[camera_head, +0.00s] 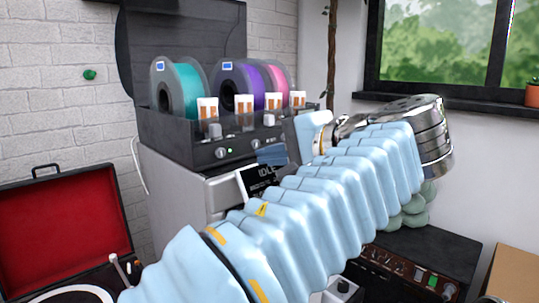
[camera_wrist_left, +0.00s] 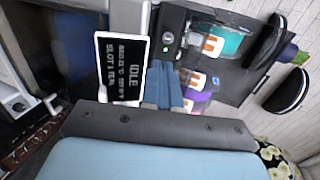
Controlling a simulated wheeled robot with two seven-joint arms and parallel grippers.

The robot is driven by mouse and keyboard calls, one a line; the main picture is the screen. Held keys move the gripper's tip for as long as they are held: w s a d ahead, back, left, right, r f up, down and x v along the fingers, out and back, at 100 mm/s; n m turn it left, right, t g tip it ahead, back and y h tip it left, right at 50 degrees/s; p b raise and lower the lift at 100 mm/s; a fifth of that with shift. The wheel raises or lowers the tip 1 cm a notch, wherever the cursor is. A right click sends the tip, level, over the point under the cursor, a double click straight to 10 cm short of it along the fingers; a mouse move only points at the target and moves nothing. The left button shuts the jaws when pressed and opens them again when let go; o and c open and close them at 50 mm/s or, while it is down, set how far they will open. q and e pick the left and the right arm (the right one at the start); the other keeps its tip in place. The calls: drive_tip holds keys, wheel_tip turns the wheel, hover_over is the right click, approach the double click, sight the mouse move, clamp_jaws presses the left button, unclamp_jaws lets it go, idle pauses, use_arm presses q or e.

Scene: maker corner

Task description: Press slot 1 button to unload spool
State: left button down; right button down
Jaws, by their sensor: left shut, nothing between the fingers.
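The dark spool unit (camera_head: 185,142) stands on a grey printer with teal (camera_head: 187,88), purple (camera_head: 250,84) and pink (camera_head: 275,82) spools in it. Its front has several small round buttons. The leftmost button (camera_head: 220,153) has a green light beside it and also shows in the wrist view (camera_wrist_left: 167,38). The screen (camera_head: 256,182) reads IDLE; in the wrist view (camera_wrist_left: 122,70) it also shows a slot 1 line. My left gripper (camera_head: 272,155) is shut and empty, its blue fingers (camera_wrist_left: 170,68) in front of the unit, right of that button and above the screen. My right gripper is not in view.
A red-lined record player case (camera_head: 65,225) stands open at the left. A dark device with switches (camera_head: 420,265) lies at the lower right. My left arm covers the printer's lower right. A window with a potted plant (camera_head: 532,92) is behind at the right.

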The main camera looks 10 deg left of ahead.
use_arm(q)
approach(221, 155)
drive_tip(key=x, duration=0.5)
drive_tip(key=shift+a+f, duration=0.1)
drive_tip(key=shift+f, duration=0.05)
drive_tip(key=shift+w+a, duration=0.45)
